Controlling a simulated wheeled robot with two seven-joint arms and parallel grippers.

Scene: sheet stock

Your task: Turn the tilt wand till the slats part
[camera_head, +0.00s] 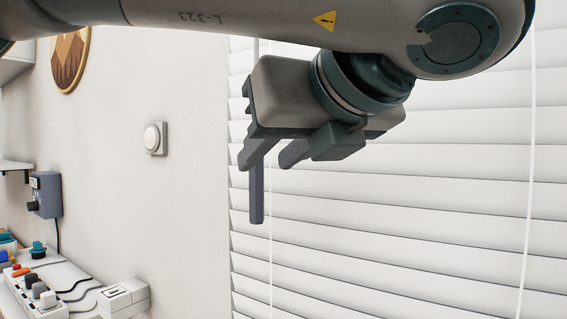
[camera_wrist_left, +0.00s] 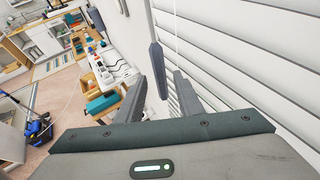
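The tilt wand (camera_head: 257,195) is a grey-blue handle hanging upright by the left edge of the white blind (camera_head: 400,220). Its thin upper rod shows above my gripper. The blind's slats lie close together, overlapping, with no clear gaps. My left gripper (camera_head: 272,155) is at the wand, its fingers apart; one finger overlaps the wand's upper handle in the head view. In the left wrist view the wand handle (camera_wrist_left: 157,70) shows just beyond and between the open fingertips (camera_wrist_left: 160,78), with space on either side; contact cannot be made out. My right gripper is in neither view.
Thin white cords (camera_head: 528,160) hang in front of the blind. A round wall dial (camera_head: 153,138) is on the wall to the left. Below it a bench holds a white box (camera_head: 124,297) and several coloured parts. The wall between dial and blind is clear.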

